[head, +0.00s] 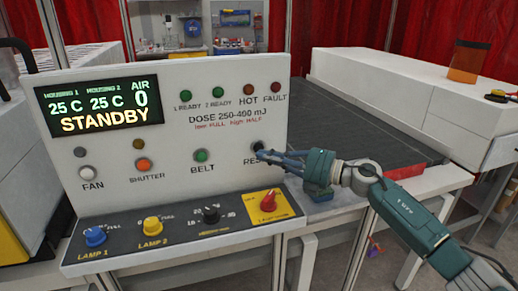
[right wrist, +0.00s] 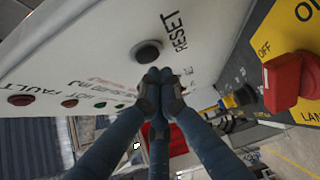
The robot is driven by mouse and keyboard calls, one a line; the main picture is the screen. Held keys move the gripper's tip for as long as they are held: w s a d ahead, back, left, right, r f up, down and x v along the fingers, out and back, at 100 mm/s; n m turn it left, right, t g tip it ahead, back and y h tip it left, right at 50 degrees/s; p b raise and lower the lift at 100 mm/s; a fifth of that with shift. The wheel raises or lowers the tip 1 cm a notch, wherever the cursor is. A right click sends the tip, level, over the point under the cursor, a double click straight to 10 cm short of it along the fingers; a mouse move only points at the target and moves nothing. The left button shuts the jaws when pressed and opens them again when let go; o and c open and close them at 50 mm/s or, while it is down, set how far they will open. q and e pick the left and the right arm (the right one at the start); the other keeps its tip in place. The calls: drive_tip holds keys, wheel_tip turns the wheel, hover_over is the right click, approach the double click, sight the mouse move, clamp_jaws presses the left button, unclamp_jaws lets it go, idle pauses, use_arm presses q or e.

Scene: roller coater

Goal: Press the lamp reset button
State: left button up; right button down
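The reset button (head: 257,146) is a small black round button at the right end of the lower button row on the white control panel (head: 180,95). Its RESET label is partly covered by my fingers in the head view. In the right wrist view the button (right wrist: 148,53) shows with its full label beside it. My right gripper (head: 263,155) has its fingers together and empty, with the tips at the panel by the button. In the right wrist view the fingertips (right wrist: 160,77) are just below the button; I cannot tell whether they touch it. My left gripper is not in view.
The display (head: 100,105) reads STANDBY. Fan (head: 86,173), shutter (head: 143,164) and belt (head: 200,156) buttons are to the left. A red rotary switch (head: 269,201) on a yellow plate is below my right gripper. Blue, yellow and black knobs line the lower ledge.

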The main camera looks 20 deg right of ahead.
drive_tip(key=shift+s+d+p, duration=0.1)
drive_tip(key=shift+s+p, duration=0.7)
drive_tip(key=shift+s, duration=1.7)
